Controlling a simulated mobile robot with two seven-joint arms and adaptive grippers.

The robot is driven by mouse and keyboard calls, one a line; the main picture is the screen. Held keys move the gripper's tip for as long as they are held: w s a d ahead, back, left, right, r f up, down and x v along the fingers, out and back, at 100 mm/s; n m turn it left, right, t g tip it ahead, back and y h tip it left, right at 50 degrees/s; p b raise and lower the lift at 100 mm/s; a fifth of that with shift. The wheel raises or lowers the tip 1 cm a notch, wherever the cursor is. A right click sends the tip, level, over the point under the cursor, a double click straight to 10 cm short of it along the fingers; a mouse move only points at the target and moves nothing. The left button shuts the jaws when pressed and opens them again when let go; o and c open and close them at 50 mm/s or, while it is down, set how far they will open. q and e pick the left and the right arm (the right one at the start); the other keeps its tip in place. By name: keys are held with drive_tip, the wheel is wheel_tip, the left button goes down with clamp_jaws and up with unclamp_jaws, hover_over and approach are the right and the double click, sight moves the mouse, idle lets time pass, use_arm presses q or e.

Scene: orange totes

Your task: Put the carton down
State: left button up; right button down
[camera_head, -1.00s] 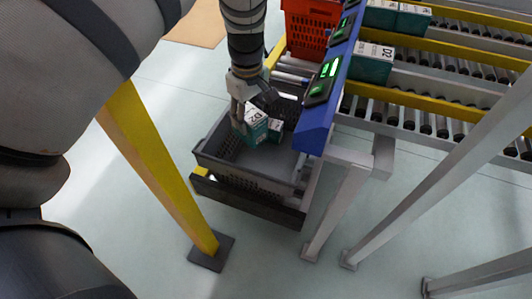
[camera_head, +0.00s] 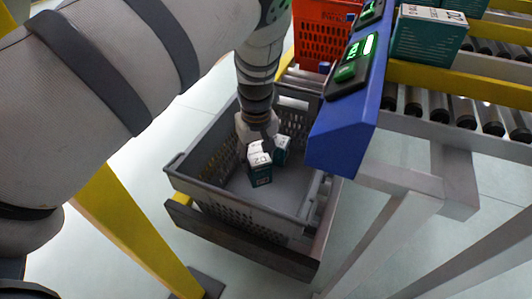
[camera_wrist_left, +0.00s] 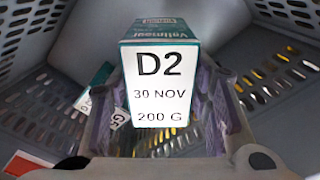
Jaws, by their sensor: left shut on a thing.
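My left gripper (camera_head: 258,146) reaches down into the grey tote (camera_head: 236,207) and is shut on a teal and white carton (camera_head: 260,174). In the left wrist view this carton (camera_wrist_left: 160,80) stands between the two fingers, its white face marked "D2 30 NOV 200 G". In the head view the carton is upright, low inside the tote; I cannot tell whether it touches the floor. A second teal and white carton (camera_head: 283,149) is in the tote right beside it, and it also shows tilted in the left wrist view (camera_wrist_left: 95,88). My right gripper is not in view.
A red thing (camera_wrist_left: 24,163) shows at the lower left of the left wrist view. A blue beam (camera_head: 343,130) with lit displays stands right of the tote. An orange tote (camera_head: 321,35) is behind. Free floor shows in the tote's front right.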

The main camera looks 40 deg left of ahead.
use_arm(q)
wheel_tip(320, 180, down, 6)
drive_tip(key=shift+f+b, duration=0.2)
drive_tip(key=shift+b, duration=0.5)
drive_tip(key=shift+f, duration=0.1)
drive_tip(key=shift+f, duration=0.3)
drive_tip(key=o, duration=1.3)
drive_tip(key=shift+o, duration=0.2)
drive_tip(key=shift+r, duration=0.1)
drive_tip(key=r+p, duration=0.1)
drive_tip(key=r, duration=0.3)
drive_tip(key=r+p, duration=0.1)
drive_tip(key=r, duration=0.3)
drive_tip(key=r+p, duration=0.1)
drive_tip(key=r, duration=0.3)
drive_tip(key=shift+s+d+r, duration=0.2)
drive_tip(key=shift+d+r, duration=0.05)
